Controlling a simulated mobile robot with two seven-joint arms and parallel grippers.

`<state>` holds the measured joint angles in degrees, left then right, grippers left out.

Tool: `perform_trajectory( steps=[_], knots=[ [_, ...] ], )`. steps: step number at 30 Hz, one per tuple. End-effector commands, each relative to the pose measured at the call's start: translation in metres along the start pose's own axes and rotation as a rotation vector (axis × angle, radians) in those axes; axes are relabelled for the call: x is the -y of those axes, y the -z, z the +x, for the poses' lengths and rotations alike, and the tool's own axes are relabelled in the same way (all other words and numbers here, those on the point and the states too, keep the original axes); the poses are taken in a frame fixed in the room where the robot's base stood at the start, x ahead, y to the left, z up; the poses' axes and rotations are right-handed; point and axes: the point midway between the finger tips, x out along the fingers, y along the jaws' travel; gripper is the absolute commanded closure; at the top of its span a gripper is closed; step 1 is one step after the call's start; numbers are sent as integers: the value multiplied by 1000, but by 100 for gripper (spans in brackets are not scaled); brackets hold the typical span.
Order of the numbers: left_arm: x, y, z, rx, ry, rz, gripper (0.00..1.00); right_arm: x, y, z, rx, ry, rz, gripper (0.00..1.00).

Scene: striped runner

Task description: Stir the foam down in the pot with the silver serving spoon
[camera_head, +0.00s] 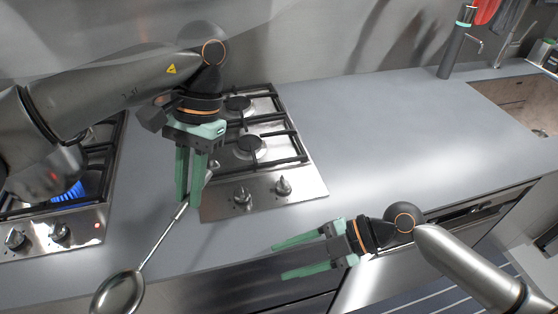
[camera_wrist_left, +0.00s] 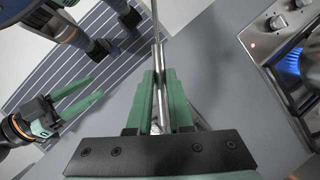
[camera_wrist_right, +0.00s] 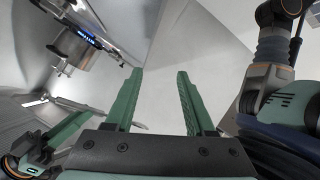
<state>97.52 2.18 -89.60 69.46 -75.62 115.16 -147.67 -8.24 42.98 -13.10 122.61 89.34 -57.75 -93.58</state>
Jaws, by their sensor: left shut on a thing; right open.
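My left gripper (camera_head: 188,200) is shut on the handle of the silver serving spoon (camera_head: 118,292). The spoon slants down to the lower left in the head view, its bowl in front of the counter edge. In the left wrist view the handle (camera_wrist_left: 157,85) runs up between the green fingers (camera_wrist_left: 160,85). A rounded grey shape (camera_wrist_left: 292,68) over a blue flame at the right edge of that view may be the pot; I cannot tell for sure. No foam is visible. My right gripper (camera_head: 278,258) is open and empty, in front of the counter.
A lit burner (camera_head: 68,192) with a blue flame is on the left hob, partly hidden by a dark shape. A second hob (camera_head: 262,185) with black grates stands right of my left gripper. The grey counter (camera_head: 370,130) is clear toward the sink (camera_head: 515,105).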

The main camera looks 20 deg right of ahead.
Motion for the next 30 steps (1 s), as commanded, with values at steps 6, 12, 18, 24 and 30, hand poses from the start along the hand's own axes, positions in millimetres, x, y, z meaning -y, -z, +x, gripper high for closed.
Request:
perform_trajectory(
  steps=[6,12,18,24,30],
  knots=[
    [0,0,0,0,0,0,100,-69,27,-19,-69,-50,-348,45],
    [0,0,0,0,0,0,100,-120,55,-41,-108,-102,-626,45],
    [0,0,0,0,0,0,100,-149,75,-58,-124,-142,-799,45],
    [0,0,0,0,0,0,100,-158,82,-60,-129,-156,-853,45],
    [0,0,0,0,0,0,100,-161,88,-34,-133,-157,-856,45]
  ],
)
